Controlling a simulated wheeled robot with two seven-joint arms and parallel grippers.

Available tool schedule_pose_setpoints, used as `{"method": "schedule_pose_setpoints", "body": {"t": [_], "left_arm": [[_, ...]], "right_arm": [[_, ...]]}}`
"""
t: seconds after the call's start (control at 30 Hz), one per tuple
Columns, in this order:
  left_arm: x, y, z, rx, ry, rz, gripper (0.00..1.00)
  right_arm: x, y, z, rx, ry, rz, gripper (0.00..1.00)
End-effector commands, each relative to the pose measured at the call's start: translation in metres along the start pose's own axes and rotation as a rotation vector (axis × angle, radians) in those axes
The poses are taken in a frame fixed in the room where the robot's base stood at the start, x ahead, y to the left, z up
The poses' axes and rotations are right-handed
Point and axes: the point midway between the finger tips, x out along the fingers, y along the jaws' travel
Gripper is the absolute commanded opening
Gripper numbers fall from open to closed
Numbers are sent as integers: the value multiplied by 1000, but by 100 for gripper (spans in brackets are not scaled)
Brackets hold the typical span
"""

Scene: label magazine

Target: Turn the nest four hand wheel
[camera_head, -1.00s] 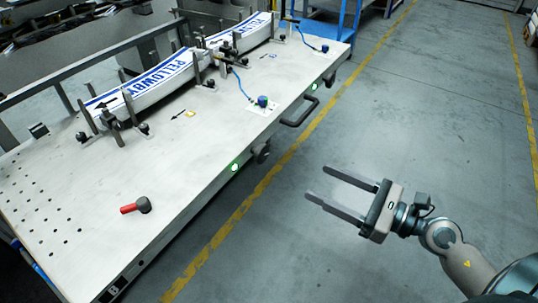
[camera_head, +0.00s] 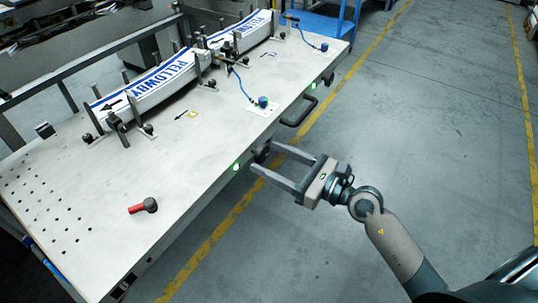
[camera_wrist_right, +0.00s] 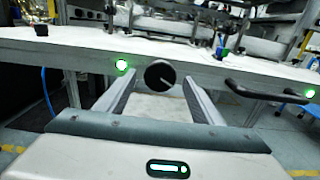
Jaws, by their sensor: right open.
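A dark round hand wheel (camera_head: 261,152) sits on the front edge of the white table (camera_head: 195,165). In the right wrist view the hand wheel (camera_wrist_right: 160,74) is a black disc with a pale line on its face. My right gripper (camera_head: 265,157) is open and empty, its fingertips at the table's front edge by the wheel. In the right wrist view the wheel shows between the two fingers of the gripper (camera_wrist_right: 160,80). I cannot tell whether either finger touches it. In the head view a finger is close to the wheel and partly hides it. My left gripper is not in view.
Green lamps (camera_head: 236,167) and a black bar handle (camera_head: 299,110) sit along the same edge. A red-handled tool (camera_head: 143,206) lies on the table. White lettered strips (camera_head: 160,82) stand among clamps at the back. The floor to the right is clear.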

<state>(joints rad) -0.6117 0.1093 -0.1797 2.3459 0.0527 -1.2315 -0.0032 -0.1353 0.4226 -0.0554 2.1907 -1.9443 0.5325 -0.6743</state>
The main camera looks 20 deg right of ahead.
Motion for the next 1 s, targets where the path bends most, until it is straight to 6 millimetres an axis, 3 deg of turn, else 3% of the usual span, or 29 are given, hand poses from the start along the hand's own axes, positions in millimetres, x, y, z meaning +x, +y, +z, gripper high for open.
{"method": "schedule_pose_setpoints", "body": {"t": [0.17, 0.47, 0.67, 1.0], "left_arm": [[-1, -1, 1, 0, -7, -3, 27], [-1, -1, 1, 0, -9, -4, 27], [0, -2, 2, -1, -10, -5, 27], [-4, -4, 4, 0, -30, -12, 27]], "right_arm": [[10, 0, 0, 0, 1, 0, 60], [12, 0, 0, 0, 1, 0, 60], [12, 0, 0, 0, 1, 0, 19], [12, 0, 2, 23, 1, 0, 19]]}}
